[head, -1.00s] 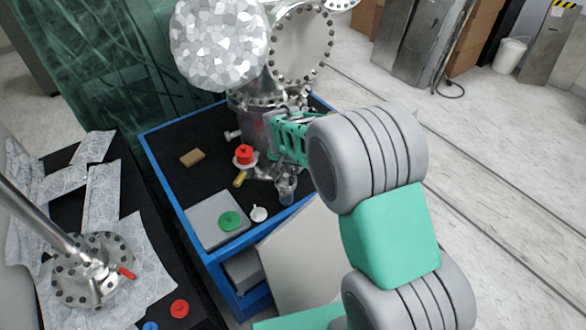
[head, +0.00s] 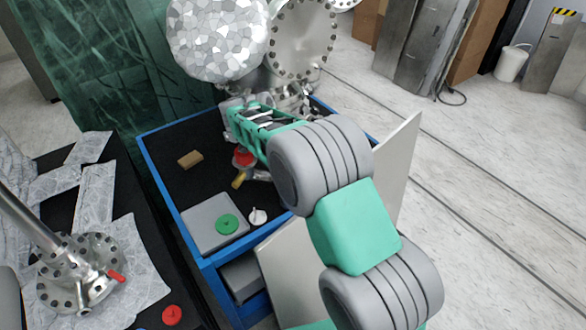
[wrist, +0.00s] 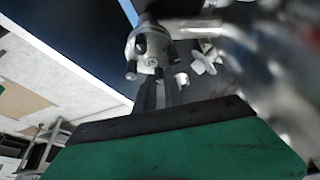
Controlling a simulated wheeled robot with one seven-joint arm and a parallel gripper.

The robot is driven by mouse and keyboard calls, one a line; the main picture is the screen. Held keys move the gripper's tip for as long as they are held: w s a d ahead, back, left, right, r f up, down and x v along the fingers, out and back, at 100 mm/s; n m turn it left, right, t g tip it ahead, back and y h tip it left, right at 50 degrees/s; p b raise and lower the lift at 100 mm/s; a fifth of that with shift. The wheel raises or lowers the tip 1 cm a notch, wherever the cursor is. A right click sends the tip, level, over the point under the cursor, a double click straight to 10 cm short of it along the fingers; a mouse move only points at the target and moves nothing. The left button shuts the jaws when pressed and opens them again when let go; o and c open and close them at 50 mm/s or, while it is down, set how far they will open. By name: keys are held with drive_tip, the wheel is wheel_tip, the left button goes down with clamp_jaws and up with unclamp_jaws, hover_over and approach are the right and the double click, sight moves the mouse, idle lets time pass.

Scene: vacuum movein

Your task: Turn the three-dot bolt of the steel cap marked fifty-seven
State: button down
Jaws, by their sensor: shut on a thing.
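In the wrist view a small round steel cap (wrist: 146,42) shows at the top centre, with several bolts standing out of its face. My gripper (wrist: 162,88) is shut just below it, at one of these bolts, which the fingers partly hide. No dots and no number can be read on the cap or its bolts. In the head view my gripper (head: 230,106) reaches left across the blue-edged bench, in front of the steel vacuum chamber. The cap cannot be told apart there from the metal around the fingertips.
The steel chamber with its large bolted flange (head: 300,40) and foil-wrapped ball (head: 217,38) stands behind. A red knob (head: 243,158), a tan block (head: 190,159) and a grey box with a green disc (head: 227,224) are on the bench. A pale panel (head: 398,160) stands right.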

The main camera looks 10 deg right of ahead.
drive_tip(key=m, duration=0.1)
drive_tip(key=m+g+p, duration=0.1)
drive_tip(key=m, duration=0.1)
drive_tip(key=shift+w+r+m, duration=0.1)
drive_tip(key=shift+w+m, duration=0.05)
drive_tip(key=shift+m, duration=0.15)
drive_tip(key=shift+m+g+p, duration=0.6)
drive_tip(key=shift+m+p, duration=0.3)
drive_tip(key=shift+m, duration=0.3)
drive_tip(key=c, duration=1.7)
unclamp_jaws()
